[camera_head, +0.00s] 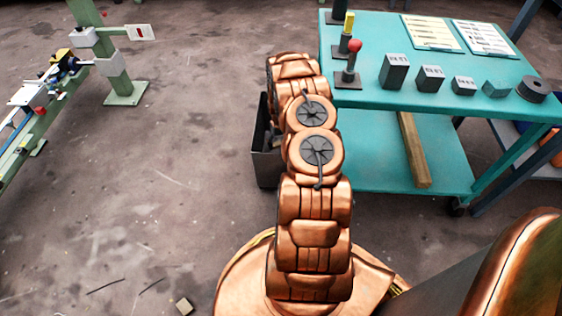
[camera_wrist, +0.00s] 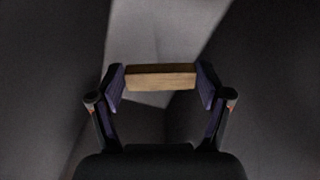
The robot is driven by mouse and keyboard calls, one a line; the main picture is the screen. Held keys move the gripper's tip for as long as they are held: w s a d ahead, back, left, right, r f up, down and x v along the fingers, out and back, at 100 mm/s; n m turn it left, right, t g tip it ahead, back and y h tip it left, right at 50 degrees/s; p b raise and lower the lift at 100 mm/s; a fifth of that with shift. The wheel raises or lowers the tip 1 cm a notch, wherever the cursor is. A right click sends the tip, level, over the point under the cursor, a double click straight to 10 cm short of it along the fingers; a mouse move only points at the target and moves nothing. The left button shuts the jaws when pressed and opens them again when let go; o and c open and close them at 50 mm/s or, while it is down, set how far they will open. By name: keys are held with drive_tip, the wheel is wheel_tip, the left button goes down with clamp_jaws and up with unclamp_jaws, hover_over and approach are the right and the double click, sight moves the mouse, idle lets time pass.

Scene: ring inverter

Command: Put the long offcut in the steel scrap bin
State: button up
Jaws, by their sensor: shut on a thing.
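My gripper (camera_wrist: 160,83) is shut on a pale brown wooden block (camera_wrist: 160,77), which spans the gap between its two dark finger pads. I cannot tell from this view how long the block is or whether it is the long offcut. In the wrist view, dark grey walls (camera_wrist: 60,60) rise on both sides, as if the gripper is inside or over a bin. In the head view a dark grey open bin (camera_head: 266,165) stands on the floor, partly hidden behind my arm. My gripper is mostly hidden there. A lighter grey floor or surface shows beyond the block.
A teal cart (camera_head: 375,180) stands right of the bin, with several grey blocks and papers on top and a long wooden bar (camera_head: 413,150) on its lower shelf. A small wooden block (camera_head: 184,306) lies on the floor. A green machine (camera_head: 70,75) stands left; floor between is clear.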

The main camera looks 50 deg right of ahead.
drive_tip(key=shift+s+f+b, duration=0.2)
drive_tip(key=shift+f+b, duration=1.7)
drive_tip(key=shift+f, duration=3.7)
drive_tip(key=shift+f, duration=0.15)
drive_tip(key=o, duration=0.8)
drive_tip(key=shift+o, duration=0.2)
wheel_tip(320, 180, up, 12)
drive_tip(key=p, duration=0.4)
drive_tip(key=shift+r+p, duration=0.2)
drive_tip(key=shift+p, duration=0.1)
